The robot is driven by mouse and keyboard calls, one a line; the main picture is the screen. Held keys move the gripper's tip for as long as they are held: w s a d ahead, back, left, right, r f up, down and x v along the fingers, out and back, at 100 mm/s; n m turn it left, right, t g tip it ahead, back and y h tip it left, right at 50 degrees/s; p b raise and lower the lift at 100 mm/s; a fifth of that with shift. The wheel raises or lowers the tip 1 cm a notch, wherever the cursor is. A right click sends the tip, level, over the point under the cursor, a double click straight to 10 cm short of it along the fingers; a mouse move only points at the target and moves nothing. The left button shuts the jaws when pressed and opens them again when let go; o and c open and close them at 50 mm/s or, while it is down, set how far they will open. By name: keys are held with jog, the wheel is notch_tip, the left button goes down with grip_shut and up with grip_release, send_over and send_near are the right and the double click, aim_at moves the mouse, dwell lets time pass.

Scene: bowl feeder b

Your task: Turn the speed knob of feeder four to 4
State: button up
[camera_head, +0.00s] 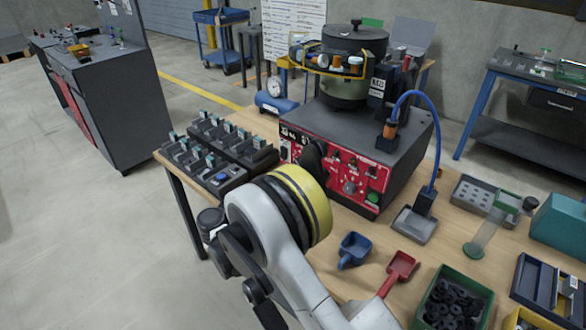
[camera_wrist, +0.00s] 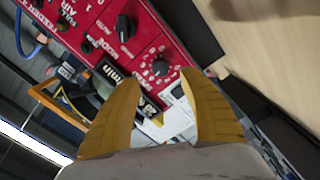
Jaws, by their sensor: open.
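The bowl feeder (camera_head: 415,130) stands on the wooden bench with a red control panel (camera_head: 330,172) on its front. In the wrist view the red panel (camera_wrist: 95,12) fills the upper part. A small dark round knob (camera_wrist: 160,68) with a ring of scale marks sits just beyond my fingertips; its pointer setting is too small to read. A larger black knob (camera_wrist: 126,27) marked MODE is above it. My gripper (camera_wrist: 162,76) is open, its yellow fingers on either side of the small knob in the picture; contact cannot be told. My wrist hides part of the panel in the head view.
Dark fixtures (camera_head: 222,150) stand left of the feeder. A blue scoop (camera_head: 354,248), red scoop (camera_head: 402,268) and green bin (camera_head: 452,300) of black parts lie in front. A blue cable (camera_head: 437,135) arches at the feeder's right. Floor at left is clear.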

jog(key=v, duration=0.4)
jog(key=shift+s+a, duration=0.25)
jog(key=d+r+g+y, duration=0.1)
jog(key=d+r, duration=0.2)
jog(key=d, duration=0.2)
jog(key=d+r+g+y, duration=0.1)
jog(key=d+r+g, duration=0.1)
jog(key=d, duration=0.4)
jog(key=s+d+r+g, duration=0.1)
jog(key=d+r+g, duration=0.1)
jog(key=d+r, duration=0.2)
jog(key=shift+d+r+m+y, duration=0.1)
jog(key=shift+d+m+y, duration=0.1)
jog(key=shift+d, duration=0.35)
jog(key=shift+d+r+m+y, duration=0.1)
jog(key=shift+d+r+y, duration=0.1)
jog(key=shift+d, duration=0.35)
jog(key=s+d+r+m+g+y, duration=0.1)
jog(key=s+d+r+y, duration=0.15)
jog(key=s+d, duration=0.5)
jog(key=s+d+r+m+g+y, duration=0.1)
jog(key=s+d+g+y, duration=0.2)
jog(key=s, duration=0.8)
jog(key=s+d+f+m+t+y, duration=0.1)
jog(key=s+f+t+y, duration=0.1)
jog(key=s, duration=0.7)
jog(key=shift+s+f+m+y, duration=0.2)
jog(key=shift+s+m+y, duration=0.15)
jog(key=shift+m, duration=0.05)
